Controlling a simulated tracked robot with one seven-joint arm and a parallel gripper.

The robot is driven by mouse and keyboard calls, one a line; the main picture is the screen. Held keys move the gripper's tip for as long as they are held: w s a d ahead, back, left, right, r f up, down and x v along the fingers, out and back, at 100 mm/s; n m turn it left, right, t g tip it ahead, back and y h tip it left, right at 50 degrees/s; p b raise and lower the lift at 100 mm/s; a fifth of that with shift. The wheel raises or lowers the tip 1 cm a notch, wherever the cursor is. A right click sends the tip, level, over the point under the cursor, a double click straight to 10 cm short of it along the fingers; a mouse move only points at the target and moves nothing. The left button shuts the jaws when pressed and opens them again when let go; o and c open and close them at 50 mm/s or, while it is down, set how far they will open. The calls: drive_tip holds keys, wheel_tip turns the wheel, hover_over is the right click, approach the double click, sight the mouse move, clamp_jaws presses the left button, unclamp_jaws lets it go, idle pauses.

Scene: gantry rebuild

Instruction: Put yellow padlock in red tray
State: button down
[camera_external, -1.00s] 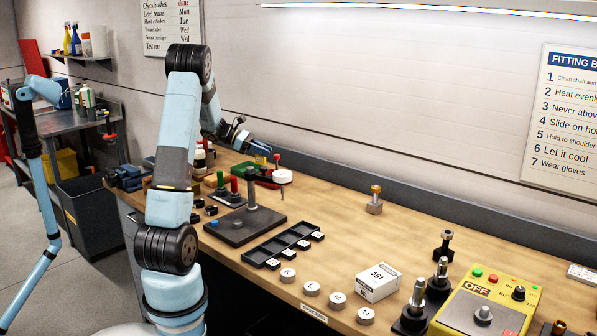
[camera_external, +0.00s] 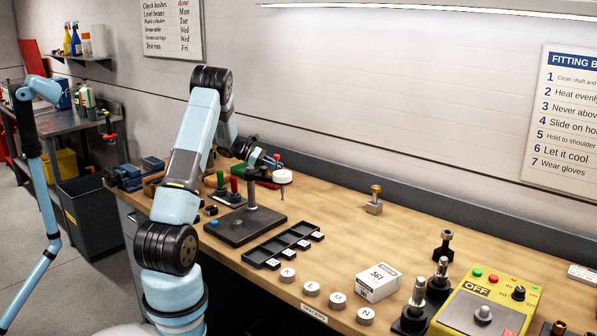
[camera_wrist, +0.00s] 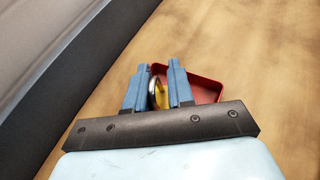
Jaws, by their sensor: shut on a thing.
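In the wrist view my gripper (camera_wrist: 158,80) has its two blue fingers shut on the yellow padlock (camera_wrist: 159,98). The padlock's yellow body and grey curved edge show between the fingers. The red tray (camera_wrist: 207,87) lies just beyond and behind the fingers, partly covered by them. I cannot tell whether the padlock touches the tray. In the external view my gripper (camera_external: 266,160) is at the far left part of the bench, close above a small red patch that is probably the tray. The padlock is not clear there.
A white round-topped piece (camera_external: 283,176) stands just right of my gripper. A dark plate with a post (camera_external: 252,195), a black sectioned tray (camera_external: 284,246) and several round discs lie nearer. A grey rail runs along the wall. The bench around the red tray looks clear in the wrist view.

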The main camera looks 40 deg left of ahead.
drive_tip(key=shift+f, duration=0.6)
drive_tip(key=c, duration=1)
unclamp_jaws()
drive_tip(key=shift+f, duration=0.1)
drive_tip(key=v, duration=1.2)
